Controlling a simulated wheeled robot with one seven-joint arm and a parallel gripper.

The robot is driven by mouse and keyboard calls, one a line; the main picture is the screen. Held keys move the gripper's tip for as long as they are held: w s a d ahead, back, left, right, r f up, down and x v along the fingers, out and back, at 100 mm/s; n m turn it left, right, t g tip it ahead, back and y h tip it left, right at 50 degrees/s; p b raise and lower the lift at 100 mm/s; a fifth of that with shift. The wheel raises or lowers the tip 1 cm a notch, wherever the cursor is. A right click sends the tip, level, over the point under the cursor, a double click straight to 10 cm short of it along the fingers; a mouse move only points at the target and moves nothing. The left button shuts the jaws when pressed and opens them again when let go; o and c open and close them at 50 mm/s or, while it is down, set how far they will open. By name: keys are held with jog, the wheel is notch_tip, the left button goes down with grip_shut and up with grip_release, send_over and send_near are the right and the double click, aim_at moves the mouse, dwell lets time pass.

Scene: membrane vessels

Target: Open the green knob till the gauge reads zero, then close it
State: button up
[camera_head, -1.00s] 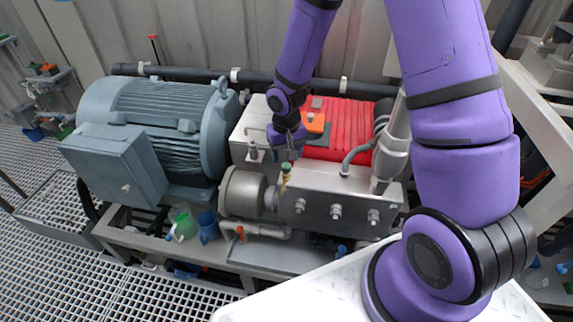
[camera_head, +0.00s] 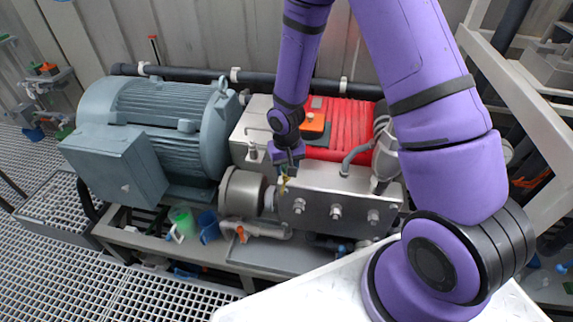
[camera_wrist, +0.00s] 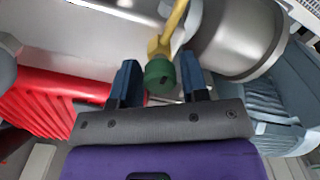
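The green knob (camera_wrist: 160,77) sits at the end of a yellow stem (camera_wrist: 168,35) in the wrist view. My gripper (camera_wrist: 160,86) is open, with one blue finger on each side of the knob. A gap shows on both sides, so the fingers appear not to grip it. In the head view my gripper (camera_head: 287,172) is over the fitting at the front of the metal block, and mostly hides the knob. Only a bit of the yellow stem (camera_head: 283,187) shows below it. I cannot make out a gauge or its reading in either view.
A grey-blue motor (camera_head: 150,130) stands left of the pump, with a red ribbed housing (camera_head: 345,125) behind the metal block (camera_head: 335,205). An orange-topped box (camera_head: 313,123) is close to my wrist. Green and blue cups (camera_head: 208,226) lie below on the frame.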

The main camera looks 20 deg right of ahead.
jog(key=c, duration=0.5)
jog(key=n, duration=1.3)
jog(key=shift+n, duration=0.4)
jog(key=n, duration=0.5)
jog(key=shift+n, duration=0.3)
jog(key=o, duration=0.9)
notch_tip(320, 180, up, 11)
jog(key=shift+f, duration=0.1)
